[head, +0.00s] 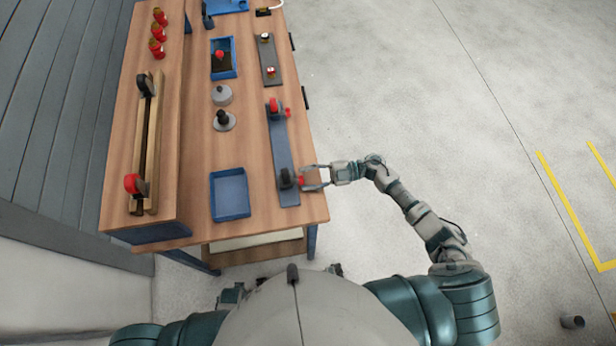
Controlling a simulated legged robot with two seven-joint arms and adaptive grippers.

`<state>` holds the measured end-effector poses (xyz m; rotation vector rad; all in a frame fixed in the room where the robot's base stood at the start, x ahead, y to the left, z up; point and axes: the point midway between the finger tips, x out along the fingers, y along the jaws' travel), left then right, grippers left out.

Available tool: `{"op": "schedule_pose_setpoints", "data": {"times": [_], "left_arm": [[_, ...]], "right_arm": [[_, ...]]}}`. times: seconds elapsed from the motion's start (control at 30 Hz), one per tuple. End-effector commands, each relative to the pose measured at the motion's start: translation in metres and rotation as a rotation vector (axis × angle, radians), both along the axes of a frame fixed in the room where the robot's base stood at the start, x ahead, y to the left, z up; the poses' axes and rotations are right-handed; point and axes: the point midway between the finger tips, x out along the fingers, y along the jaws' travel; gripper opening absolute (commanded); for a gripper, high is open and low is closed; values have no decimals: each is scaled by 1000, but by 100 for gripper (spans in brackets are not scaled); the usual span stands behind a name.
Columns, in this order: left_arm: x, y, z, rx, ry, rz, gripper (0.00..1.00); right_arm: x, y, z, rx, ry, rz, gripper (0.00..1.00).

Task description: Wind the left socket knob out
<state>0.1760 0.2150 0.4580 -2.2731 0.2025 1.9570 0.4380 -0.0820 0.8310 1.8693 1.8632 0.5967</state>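A blue-grey rail (283,150) lies along the right side of the wooden bench, with a socket at each end. The near-end socket (286,178) is dark, with a red knob (300,181) facing right. The far-end socket (274,104) has red on top and a red knob (287,112) on its right side. My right gripper (305,178) reaches in from the right at the near knob. Its two fingers are spread, with the knob at or between the tips; contact cannot be made out. My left gripper is not in view.
A blue tray (230,194) is left of the rail. A grey disc with a black knob (223,121), a grey cylinder (222,95) and a blue bin (223,58) stand farther back. A raised shelf with clamps (147,140) runs along the left.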

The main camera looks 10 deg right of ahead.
Motion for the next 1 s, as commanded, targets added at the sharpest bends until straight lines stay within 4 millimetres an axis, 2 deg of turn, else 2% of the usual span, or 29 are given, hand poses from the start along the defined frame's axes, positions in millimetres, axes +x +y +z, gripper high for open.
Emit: {"op": "schedule_pose_setpoints", "data": {"times": [0.17,0.27,0.6,0.7,0.83,1.0], "left_arm": [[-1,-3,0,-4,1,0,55],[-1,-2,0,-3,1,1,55],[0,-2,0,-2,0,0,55],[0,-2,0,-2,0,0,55],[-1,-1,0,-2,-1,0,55],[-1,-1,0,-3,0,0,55]], "right_arm": [[-2,-3,-3,-5,5,2,55],[-2,-15,-4,-7,6,1,55],[1,-90,-5,-8,5,-3,55],[1,-105,-3,-5,4,-2,55],[1,-118,-2,-2,2,-1,55],[1,-121,-2,-1,1,0,55]]}}
